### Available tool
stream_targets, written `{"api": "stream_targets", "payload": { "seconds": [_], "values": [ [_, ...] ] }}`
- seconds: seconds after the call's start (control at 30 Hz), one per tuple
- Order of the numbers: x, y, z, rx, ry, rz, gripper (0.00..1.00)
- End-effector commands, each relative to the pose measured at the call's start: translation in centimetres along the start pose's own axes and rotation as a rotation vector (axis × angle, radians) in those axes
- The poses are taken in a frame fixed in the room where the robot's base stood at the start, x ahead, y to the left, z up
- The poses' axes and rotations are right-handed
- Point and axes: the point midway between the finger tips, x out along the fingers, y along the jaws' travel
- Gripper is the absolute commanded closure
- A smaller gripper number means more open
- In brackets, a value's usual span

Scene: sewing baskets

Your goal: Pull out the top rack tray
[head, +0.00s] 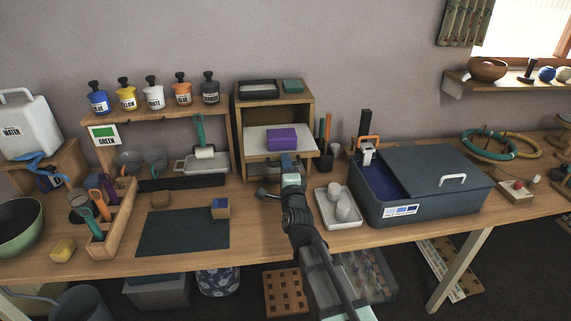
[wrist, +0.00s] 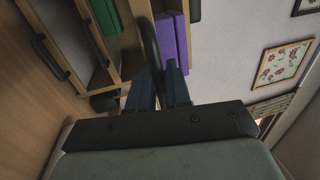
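The wooden rack (head: 309,112) stands at the back middle of the table. Its top tray (head: 258,139), with a pale floor and wooden front, sticks out of the rack and carries a purple block (head: 281,140). The block also shows in the wrist view (wrist: 172,40). My gripper (head: 289,160) is at the tray's front. In the wrist view, my two dark fingers (wrist: 160,78) are close together around the tray's dark bar handle (wrist: 149,42). They look shut on it, though the contact is partly hidden.
A dark tray (head: 258,87) and a green box (head: 292,85) sit on top of the rack. A white tray with white pieces (head: 338,221) and a blue tub (head: 412,211) stand at right. The dark mat (head: 180,236) lies left of my arm.

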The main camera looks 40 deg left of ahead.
Motion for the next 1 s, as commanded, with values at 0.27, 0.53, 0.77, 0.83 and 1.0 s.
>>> {"api": "stream_targets", "payload": {
  "seconds": [0.27, 0.53, 0.77, 0.83, 1.0],
  "values": [
    [0.0, 0.0, 0.0, 0.0, 0.0, 0.0, 0.7],
    [-0.9, 0.0, 0.0, 0.0, 0.0, 0.0, 0.7],
    [-3.8, 0.0, 0.0, 0.0, 0.0, 0.001, 0.7],
    [-4.8, 0.0, 0.0, 0.0, 0.0, 0.001, 0.7],
    [-7.0, -0.1, 0.0, 0.0, 0.0, 0.0, 0.7]
  ]
}}
